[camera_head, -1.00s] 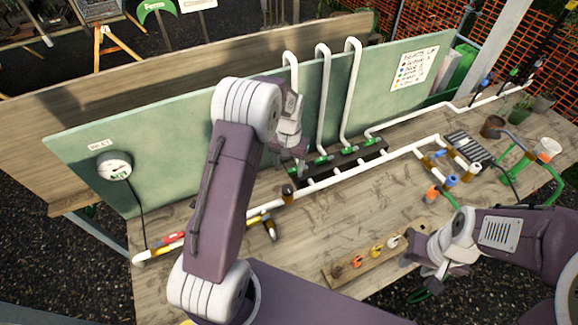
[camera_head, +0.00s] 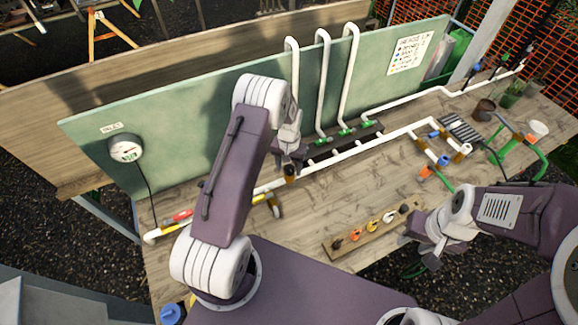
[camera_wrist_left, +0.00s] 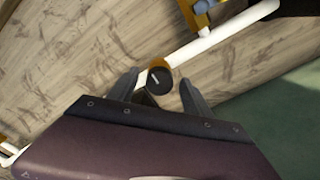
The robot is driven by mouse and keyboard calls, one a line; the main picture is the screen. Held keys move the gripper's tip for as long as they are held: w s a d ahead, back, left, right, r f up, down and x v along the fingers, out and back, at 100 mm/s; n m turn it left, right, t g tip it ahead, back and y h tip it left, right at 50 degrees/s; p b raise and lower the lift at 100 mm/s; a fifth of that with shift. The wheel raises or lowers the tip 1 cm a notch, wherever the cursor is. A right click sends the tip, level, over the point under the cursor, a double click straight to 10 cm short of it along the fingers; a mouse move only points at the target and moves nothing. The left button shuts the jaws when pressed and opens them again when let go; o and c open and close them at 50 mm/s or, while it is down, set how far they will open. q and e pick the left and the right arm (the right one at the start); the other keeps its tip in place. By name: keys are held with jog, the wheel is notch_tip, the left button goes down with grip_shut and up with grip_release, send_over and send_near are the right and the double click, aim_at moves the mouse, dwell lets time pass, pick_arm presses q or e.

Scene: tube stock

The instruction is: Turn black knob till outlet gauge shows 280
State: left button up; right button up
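The black knob (camera_head: 290,171) stands on the white pipe below my left gripper (camera_head: 286,156). In the left wrist view, the knob (camera_wrist_left: 159,81) is round with a pale line across its top. It lies between the two dark fingers of my left gripper (camera_wrist_left: 159,90), which are spread apart; contact cannot be told. A round white gauge (camera_head: 125,149) hangs on the green board at the left.
A wooden strip (camera_head: 375,230) with several coloured knobs lies near the front edge. White pipes (camera_head: 352,85) rise along the green board (camera_head: 200,125) behind the knob. A red-and-yellow pipe section (camera_head: 178,218) is at the left. The middle of the table (camera_head: 345,195) is bare.

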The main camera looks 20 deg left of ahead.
pick_arm(q)
jog(key=shift+w+f, duration=0.1)
jog(key=shift+w, duration=0.1)
jog(key=c, duration=0.5)
grip_shut()
pick_arm(e)
jog(key=shift+w, duration=0.25)
jog(key=shift+f, duration=0.25)
pick_arm(q)
jog(key=m+b, duration=0.1)
jog(key=m, duration=0.2)
jog(key=shift+b, duration=0.3)
jog(key=shift+w+m+b, duration=0.1)
jog(key=shift+m+b, duration=0.5)
jog(key=shift+m, duration=1.4)
pick_arm(e)
jog(key=shift+f, duration=1.25)
